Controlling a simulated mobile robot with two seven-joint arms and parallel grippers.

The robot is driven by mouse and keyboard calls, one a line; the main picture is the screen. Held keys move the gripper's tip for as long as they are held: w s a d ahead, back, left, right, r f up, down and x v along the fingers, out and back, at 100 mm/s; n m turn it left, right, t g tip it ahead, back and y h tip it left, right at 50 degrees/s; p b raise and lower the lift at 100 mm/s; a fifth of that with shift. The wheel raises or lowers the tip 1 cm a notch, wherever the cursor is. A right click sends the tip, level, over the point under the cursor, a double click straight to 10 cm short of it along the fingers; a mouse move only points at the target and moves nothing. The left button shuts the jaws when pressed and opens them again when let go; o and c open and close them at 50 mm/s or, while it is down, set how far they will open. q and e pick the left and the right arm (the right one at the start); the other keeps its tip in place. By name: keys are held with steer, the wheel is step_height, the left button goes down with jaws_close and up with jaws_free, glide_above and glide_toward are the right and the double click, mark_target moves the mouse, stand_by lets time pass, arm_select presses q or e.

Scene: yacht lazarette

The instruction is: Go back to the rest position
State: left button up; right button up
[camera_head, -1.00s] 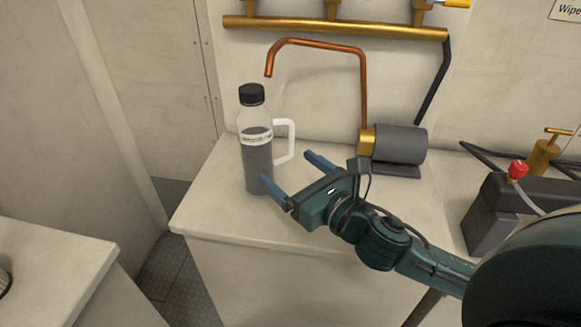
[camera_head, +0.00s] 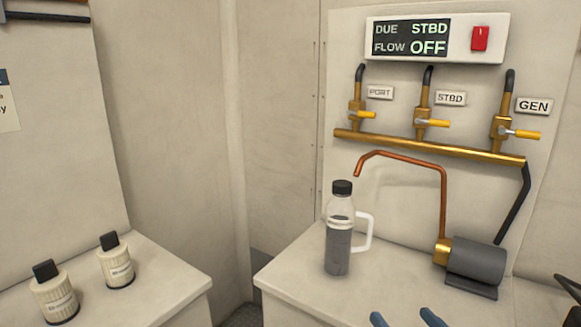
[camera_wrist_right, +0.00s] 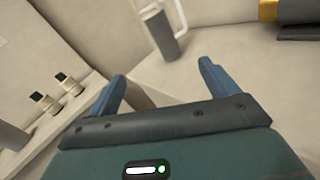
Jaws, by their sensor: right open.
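My right gripper (camera_head: 405,318) shows only its two blue fingertips at the bottom edge of the head view. In the right wrist view the right gripper (camera_wrist_right: 160,88) is open, its fingers wide apart with nothing between them. A clear bottle (camera_head: 339,235) with a black cap, white handle and dark contents stands upright on the white counter (camera_head: 290,283), beyond the fingers and apart from them. The bottle (camera_wrist_right: 163,35) also shows at the top of the wrist view, its upper part cut off. My left gripper is not in view.
A grey pump (camera_head: 476,262) with a copper pipe (camera_head: 443,190) stands right of the bottle. Valves on a brass manifold (camera_head: 430,146) sit below a panel (camera_head: 437,38) reading "DUE STBD, FLOW OFF". Two white containers (camera_head: 116,262) (camera_head: 55,295) stand on the left counter (camera_head: 165,285).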

arm_select(q)
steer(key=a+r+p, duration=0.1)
steer(key=p, duration=0.2)
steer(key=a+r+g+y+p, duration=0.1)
steer(key=p, duration=0.2)
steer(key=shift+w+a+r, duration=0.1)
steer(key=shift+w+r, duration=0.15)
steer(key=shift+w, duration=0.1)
arm_select(e)
steer(key=s+a+f+m+g, duration=0.1)
steer(key=s+f+m, duration=0.3)
steer(key=m, duration=0.7)
steer(key=s+a+f+m+g, duration=0.2)
steer(key=f+m, duration=0.5)
steer(key=m, duration=0.4)
steer(key=s+a+f+m+g+h, duration=0.1)
steer(key=s+a+f+m+g, duration=0.1)
steer(key=s+f+m, duration=0.4)
steer(key=m+g, duration=0.1)
steer(key=m, duration=0.4)
steer(key=shift+s, duration=0.3)
steer(key=shift+a+f, duration=0.1)
